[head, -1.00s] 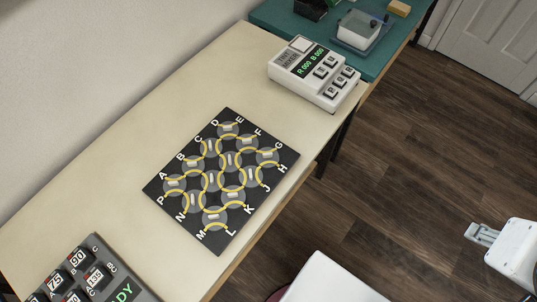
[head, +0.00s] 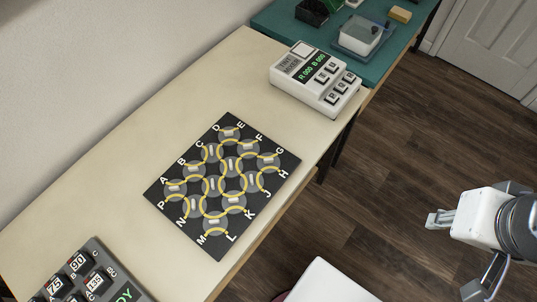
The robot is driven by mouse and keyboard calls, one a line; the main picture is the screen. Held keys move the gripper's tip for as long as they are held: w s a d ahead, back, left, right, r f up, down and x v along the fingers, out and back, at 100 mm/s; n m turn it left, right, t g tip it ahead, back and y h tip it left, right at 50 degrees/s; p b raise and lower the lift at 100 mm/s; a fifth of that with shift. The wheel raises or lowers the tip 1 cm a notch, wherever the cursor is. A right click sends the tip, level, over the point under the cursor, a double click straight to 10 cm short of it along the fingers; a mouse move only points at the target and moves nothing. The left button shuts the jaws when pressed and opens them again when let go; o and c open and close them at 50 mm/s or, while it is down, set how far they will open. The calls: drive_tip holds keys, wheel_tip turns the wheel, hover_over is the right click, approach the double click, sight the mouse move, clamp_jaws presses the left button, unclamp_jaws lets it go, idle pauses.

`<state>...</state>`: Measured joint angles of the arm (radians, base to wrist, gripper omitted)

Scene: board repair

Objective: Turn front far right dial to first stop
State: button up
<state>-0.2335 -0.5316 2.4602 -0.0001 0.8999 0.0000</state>
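A black square board (head: 222,187) lies on the cream bench, set with several grey round dials that carry yellow curved lines and white grips. White letters run round its edge. The dials nearest the bench's front edge include one by G and H (head: 268,162) and one by K (head: 234,203). My gripper (head: 440,219) is over the dark floor at the right, well clear of the board and bench. It touches nothing that I can see. One pale finger part points left; the finger opening is not clear.
A white box with a green display and black keys (head: 315,78) stands at the bench's back right. A dark panel with numbered knobs (head: 88,272) is cut off at lower left. A teal bench (head: 281,17) holds a clear-sided tray. A white surface (head: 328,283) shows at bottom centre.

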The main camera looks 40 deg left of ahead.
drive_tip(key=w+a+f+n+g, duration=0.2)
drive_tip(key=a+f+n, duration=0.2)
drive_tip(key=a, duration=0.4)
drive_tip(key=w+a+f+n+g, duration=0.1)
drive_tip(key=w+a+f+n, duration=0.2)
drive_tip(key=a, duration=0.6)
drive_tip(key=n, duration=1.6)
hover_over(269, 159)
drive_tip(key=shift+g+h, duration=0.3)
drive_tip(key=shift+h, duration=0.1)
wheel_tip(269, 159, down, 12)
drive_tip(key=shift+f, duration=0.25)
drive_tip(key=shift+a+n, duration=0.1)
drive_tip(key=shift+n, duration=0.6)
drive_tip(key=shift+f, duration=3.85)
clamp_jaws()
